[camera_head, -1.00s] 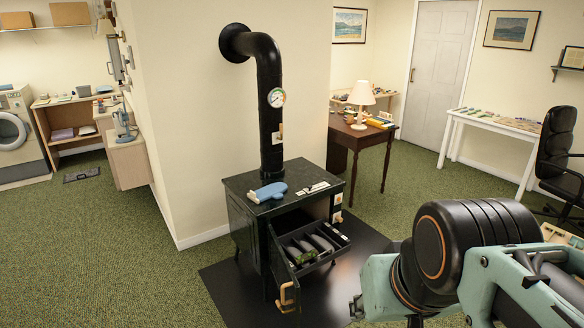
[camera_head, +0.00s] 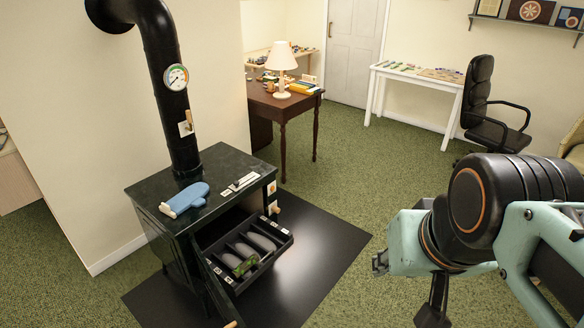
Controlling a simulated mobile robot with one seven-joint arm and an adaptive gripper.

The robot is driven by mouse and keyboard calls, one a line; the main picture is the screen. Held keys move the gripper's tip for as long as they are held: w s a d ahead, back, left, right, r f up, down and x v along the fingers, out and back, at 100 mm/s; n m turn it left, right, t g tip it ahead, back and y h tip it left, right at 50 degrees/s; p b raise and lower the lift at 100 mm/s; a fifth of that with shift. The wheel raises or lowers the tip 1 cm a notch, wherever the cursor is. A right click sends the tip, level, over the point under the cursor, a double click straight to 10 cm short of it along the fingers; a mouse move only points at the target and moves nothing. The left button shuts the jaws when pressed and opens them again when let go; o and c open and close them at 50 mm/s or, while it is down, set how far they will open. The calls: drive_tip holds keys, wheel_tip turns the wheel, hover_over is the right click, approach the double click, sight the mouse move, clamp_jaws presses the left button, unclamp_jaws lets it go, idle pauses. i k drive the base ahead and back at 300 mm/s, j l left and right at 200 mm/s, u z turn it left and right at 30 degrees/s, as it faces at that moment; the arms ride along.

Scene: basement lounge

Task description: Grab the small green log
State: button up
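The small green log (camera_head: 245,265) lies in a compartment of a black divided tray (camera_head: 282,248) that sticks out of the open front of the black stove (camera_head: 147,196). It is beside several dark grey logs (camera_head: 262,241). My gripper (camera_head: 434,312) is at the lower right, well to the right of the stove and apart from the log. It is only partly visible at the bottom edge, and its fingers cannot be made out clearly.
The open stove door (camera_head: 217,297) stands at the tray's left. A blue mitt (camera_head: 185,199) lies on the stove top. The black floor plate (camera_head: 318,250) is clear to the tray's right. A wooden table (camera_head: 262,101) with a lamp (camera_head: 282,66) stands behind.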

sight(243, 268)
drive_tip(key=i+l+z, duration=0.1)
drive_tip(key=i+z, duration=0.2)
drive_tip(key=i, duration=0.2)
drive_tip(key=i+z, duration=0.3)
drive_tip(key=i, duration=0.2)
drive_tip(key=i+u, duration=0.45)
drive_tip(key=i+l+u, duration=0.2)
drive_tip(key=u, duration=0.25)
drive_tip(key=i+u, duration=0.15)
drive_tip(key=u, duration=0.3)
drive_tip(key=i+l+u, duration=0.1)
drive_tip(key=u, duration=0.35)
drive_tip(key=i+l+u, duration=0.15)
drive_tip(key=u, duration=0.3)
drive_tip(key=l+u, duration=0.2)
drive_tip(key=u, duration=0.25)
drive_tip(key=i+l+u, duration=0.1)
drive_tip(key=u, duration=0.35)
drive_tip(key=l, duration=0.1)
